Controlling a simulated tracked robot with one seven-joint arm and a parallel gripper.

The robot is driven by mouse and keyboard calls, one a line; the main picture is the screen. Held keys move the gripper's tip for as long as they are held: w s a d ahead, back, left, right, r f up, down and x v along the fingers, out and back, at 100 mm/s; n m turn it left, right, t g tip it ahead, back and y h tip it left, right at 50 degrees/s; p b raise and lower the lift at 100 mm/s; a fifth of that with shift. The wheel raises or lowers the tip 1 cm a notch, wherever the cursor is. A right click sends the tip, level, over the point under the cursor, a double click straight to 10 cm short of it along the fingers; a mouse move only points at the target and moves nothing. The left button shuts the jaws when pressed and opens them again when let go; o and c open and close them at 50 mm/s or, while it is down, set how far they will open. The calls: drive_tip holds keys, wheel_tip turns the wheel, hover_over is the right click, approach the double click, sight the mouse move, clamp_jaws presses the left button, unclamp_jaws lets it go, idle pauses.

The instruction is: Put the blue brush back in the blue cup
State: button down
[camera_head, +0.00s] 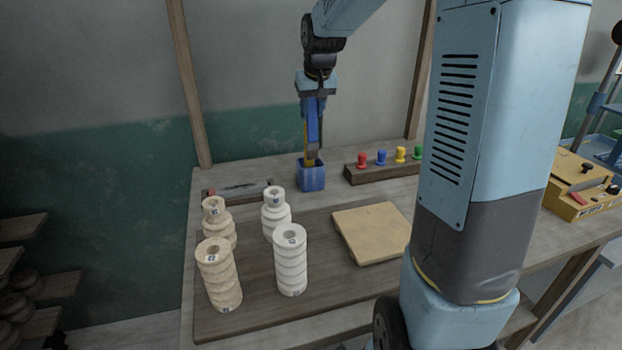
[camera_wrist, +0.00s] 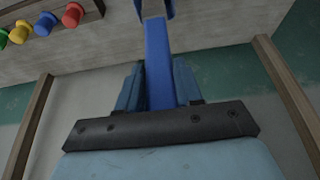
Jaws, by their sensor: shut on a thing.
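My gripper (camera_head: 313,112) points down above the blue cup (camera_head: 311,178) in the head view. It is shut on the blue brush (camera_head: 313,128), which hangs nearly upright beneath it. In the wrist view the brush (camera_wrist: 158,62) runs out from between the two blue fingers (camera_wrist: 158,88) toward the top edge. The brush's lower end is at the cup's mouth; I cannot tell how far it is inside. A thin yellowish strip shows beside the brush just above the cup. The cup stands upright at the back of the table.
A wooden rack with red, blue, yellow and green pegs (camera_head: 382,158) stands right of the cup. Several ringed clay stacks (camera_head: 291,262) stand in front on a dark board. A tan slab (camera_head: 374,233) lies right of them. A low tray (camera_head: 237,190) is left.

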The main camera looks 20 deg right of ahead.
sight(314, 136)
drive_tip(key=shift+f, duration=4.95)
drive_tip(key=c, duration=0.7)
unclamp_jaws()
drive_tip(key=shift+c, duration=0.2)
drive_tip(key=shift+d+r, duration=0.1)
drive_tip(key=shift+r, duration=0.05)
drive_tip(key=v, duration=1.4)
drive_tip(key=s+t, duration=0.1)
drive_tip(key=s, duration=2.6)
drive_tip(key=shift+s+a, duration=0.2)
drive_tip(key=shift+s, duration=0.05)
drive_tip(key=shift+r, duration=0.1)
